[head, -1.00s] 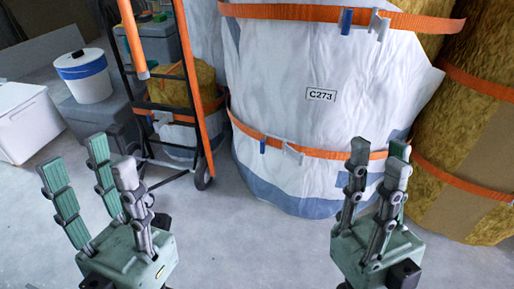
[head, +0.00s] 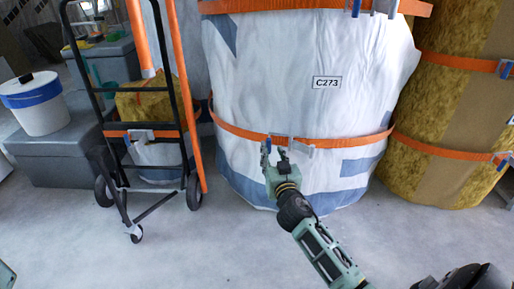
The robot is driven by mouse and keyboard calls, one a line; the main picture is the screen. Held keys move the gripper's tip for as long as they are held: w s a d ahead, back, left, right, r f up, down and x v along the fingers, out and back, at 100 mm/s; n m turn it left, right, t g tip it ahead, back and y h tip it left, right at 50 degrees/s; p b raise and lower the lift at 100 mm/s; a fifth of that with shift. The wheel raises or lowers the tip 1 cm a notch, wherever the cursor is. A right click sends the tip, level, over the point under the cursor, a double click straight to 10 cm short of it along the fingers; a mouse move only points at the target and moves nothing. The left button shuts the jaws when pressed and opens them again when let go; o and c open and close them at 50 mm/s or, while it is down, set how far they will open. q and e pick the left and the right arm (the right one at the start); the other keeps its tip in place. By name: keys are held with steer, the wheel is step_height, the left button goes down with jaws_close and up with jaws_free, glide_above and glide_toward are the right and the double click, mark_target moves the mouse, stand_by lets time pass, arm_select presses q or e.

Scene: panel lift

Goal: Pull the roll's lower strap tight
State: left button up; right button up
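The roll (head: 300,90) is a tall white wrapped bundle with blue patches and a C273 label, standing upright in the middle of the head view. Its lower strap (head: 350,141) is an orange band around the lower part. A grey buckle (head: 303,147) sits on the strap, with a blue tab (head: 267,144) to its left. My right gripper (head: 275,154) is at the strap, its fingertips by the blue tab and just left of the buckle. The fingers partly hide the strap there, and I cannot tell whether they hold the tab. My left gripper is out of view.
A black hand truck (head: 122,130) with orange rails stands left of the roll. A white bucket (head: 38,112) sits on a grey box (head: 60,152) at far left. Brown strapped rolls (head: 440,110) stand close on the right. The floor (head: 190,250) in front is clear.

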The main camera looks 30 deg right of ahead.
mark_target(269, 146)
steer(key=b+x, duration=0.1)
steer(key=x, duration=0.5)
steer(key=shift+b, duration=0.4)
jaws_close()
steer(key=shift+a, duration=0.1)
